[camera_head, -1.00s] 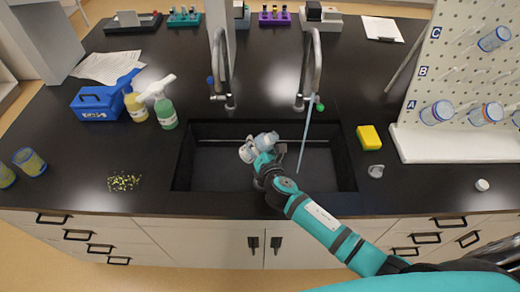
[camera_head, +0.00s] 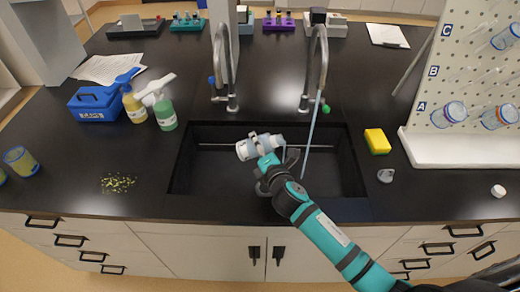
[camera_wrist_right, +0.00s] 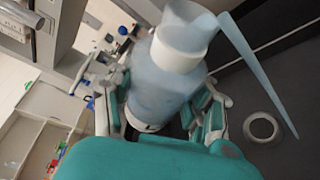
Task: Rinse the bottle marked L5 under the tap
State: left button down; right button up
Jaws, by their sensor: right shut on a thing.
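My right gripper (camera_head: 274,158) is shut on a pale blue bottle (camera_head: 268,144) over the sink (camera_head: 215,176). The bottle lies tilted nearly on its side in the head view, with a white end toward the left. In the right wrist view the bottle (camera_wrist_right: 160,88) sits between the gripper's fingers (camera_wrist_right: 165,112), with a white collar at its far end. Its marking is only partly visible and cannot be read in full. The right tap (camera_head: 317,70) has a green knob, and a light blue stream (camera_head: 311,130) falls from it, right of the bottle and apparently apart from it. My left gripper is not in view.
The left tap (camera_head: 222,70) has a blue knob and no visible stream. A yellow sponge (camera_head: 377,141) and a grey ring-like item (camera_head: 385,175) lie right of the sink. A pegboard (camera_head: 465,90) holds bottles at right.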

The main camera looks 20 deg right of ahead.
aim_at(263, 145)
jog(key=shift+a+r+m+t+y+b, duration=0.15)
jog(key=shift+m+t+b, duration=0.25)
jog(key=shift+m+b, duration=0.85)
jog(key=shift+a+r+m+t+y+b, duration=0.1)
jog(key=shift+r+m+t+y+b, duration=0.3)
jog(key=shift+b, duration=1.55)
jog(key=m+t+b, duration=0.1)
jog(key=m+b, duration=0.2)
jog(key=r+m+t+b, duration=0.1)
jog(key=m+b, duration=0.2)
jog(key=shift+d+r+h, duration=0.1)
jog(key=shift+d+h, duration=0.1)
jog(key=shift+h, duration=0.15)
jog(key=shift+d+r+m+t+h+b, duration=0.1)
jog(key=shift+r+m+t+h+b, duration=0.15)
jog(key=shift+m+b, duration=0.45)
jog(key=shift+d+r+m+t+h+b, duration=0.15)
jog(key=shift+m+t+h+b, duration=0.25)
jog(key=shift+m, duration=0.45)
jog(key=shift+s, duration=0.1)
